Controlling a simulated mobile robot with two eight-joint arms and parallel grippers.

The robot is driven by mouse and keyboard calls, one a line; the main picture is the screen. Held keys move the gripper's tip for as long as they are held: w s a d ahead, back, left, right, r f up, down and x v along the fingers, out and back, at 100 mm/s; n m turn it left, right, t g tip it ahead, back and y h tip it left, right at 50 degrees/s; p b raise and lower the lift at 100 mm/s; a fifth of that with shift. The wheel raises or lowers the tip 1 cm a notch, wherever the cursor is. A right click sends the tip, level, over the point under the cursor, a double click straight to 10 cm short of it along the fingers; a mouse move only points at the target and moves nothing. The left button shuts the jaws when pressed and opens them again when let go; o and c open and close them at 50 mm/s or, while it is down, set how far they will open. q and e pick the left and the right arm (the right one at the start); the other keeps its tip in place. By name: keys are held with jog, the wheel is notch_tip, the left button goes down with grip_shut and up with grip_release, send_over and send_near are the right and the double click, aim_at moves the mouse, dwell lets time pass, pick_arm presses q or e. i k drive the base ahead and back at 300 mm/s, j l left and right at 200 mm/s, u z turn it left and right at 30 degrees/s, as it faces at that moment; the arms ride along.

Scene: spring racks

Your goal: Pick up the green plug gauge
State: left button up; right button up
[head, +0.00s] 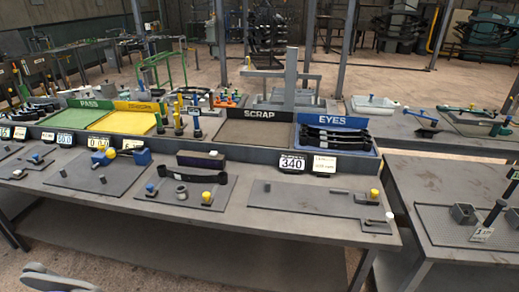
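Several slim upright gauges stand beside the yellow tray, at the back of the near bench. One of them (178,120) shows yellow and green, and another (197,123) is dark with a blue top. They are too small for me to tell which one is the green plug gauge. On the right-hand bench a dark upright handle (494,213) stands in front, and another at the right edge is cut off by the frame.
The near bench holds flat grey plates (315,198) with small fixtures. Behind are a green PASS tray (70,119), a yellow tray (122,123), a dark SCRAP tray (254,134) and a blue EYES tray (333,122) with black springs. A gap separates the benches.

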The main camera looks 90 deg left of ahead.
aim_at(160, 127)
jog(key=u, duration=1.75)
jog(key=i+j+u, duration=0.1)
jog(key=j, duration=0.25)
jog(key=i+j+u, duration=0.1)
jog(key=j, duration=0.25)
jog(key=i+j+u, duration=0.15)
jog(key=j, duration=0.15)
jog(key=i+j, duration=0.1)
jog(key=j, duration=0.2)
jog(key=i+j, duration=0.15)
jog(key=j, duration=0.15)
jog(key=i+j, duration=0.1)
jog(key=j, duration=0.15)
